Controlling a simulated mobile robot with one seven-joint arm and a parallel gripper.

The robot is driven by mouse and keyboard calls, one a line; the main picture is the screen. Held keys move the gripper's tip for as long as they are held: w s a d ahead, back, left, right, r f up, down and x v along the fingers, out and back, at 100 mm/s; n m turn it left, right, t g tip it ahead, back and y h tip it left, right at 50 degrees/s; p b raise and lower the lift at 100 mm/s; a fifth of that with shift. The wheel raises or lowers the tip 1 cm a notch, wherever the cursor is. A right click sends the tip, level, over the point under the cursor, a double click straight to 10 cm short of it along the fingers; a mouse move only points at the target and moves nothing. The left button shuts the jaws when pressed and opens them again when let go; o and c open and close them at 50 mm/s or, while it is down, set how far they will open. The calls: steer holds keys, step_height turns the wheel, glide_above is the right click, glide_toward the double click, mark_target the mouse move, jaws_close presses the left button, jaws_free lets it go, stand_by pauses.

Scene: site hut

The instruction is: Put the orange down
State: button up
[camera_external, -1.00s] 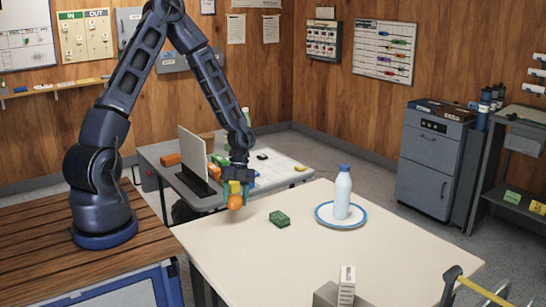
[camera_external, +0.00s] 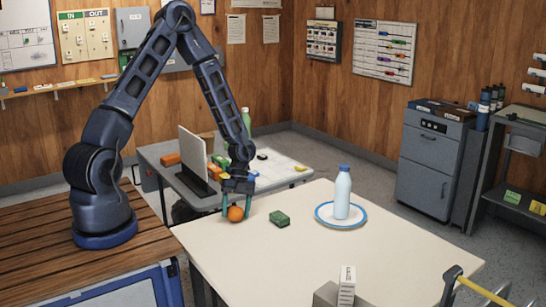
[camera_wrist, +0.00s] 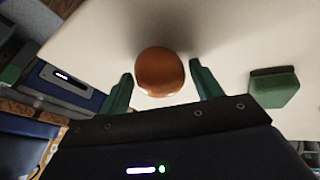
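The orange (camera_external: 235,214) rests on the pale tabletop near its far left edge, and it also shows in the wrist view (camera_wrist: 159,72). My gripper (camera_external: 236,208) is low over the table with its two green fingers on either side of the orange. In the wrist view the fingers of my gripper (camera_wrist: 163,88) are spread, with a gap between each finger and the orange. The underside of the orange where it meets the table is hard to see.
A green block (camera_external: 280,218) lies just right of the orange, also in the wrist view (camera_wrist: 274,87). A white bottle (camera_external: 342,192) stands on a blue-rimmed plate (camera_external: 325,218) farther right. A white box (camera_external: 347,285) is at the near edge. The table's middle is clear.

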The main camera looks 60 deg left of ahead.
steer(key=shift+o, duration=0.4)
steer(key=shift+r, duration=0.2)
steer(key=a+r+n+t+y, duration=0.1)
steer(key=a+r+n, duration=0.15)
steer(key=r, duration=0.85)
steer(key=a+r+n+y, duration=0.1)
steer(key=r+n+y, duration=0.15)
steer(key=r, duration=0.75)
steer(key=s+d+r+n+t, duration=0.1)
steer(key=s+r+n+t, duration=0.6)
steer(key=s+r+n, duration=0.9)
steer(key=s+r, duration=0.4)
steer(key=r, duration=0.2)
steer(key=shift+s+d+r, duration=0.2)
steer(key=shift+s+d, duration=0.15)
steer(key=shift+d, duration=0.05)
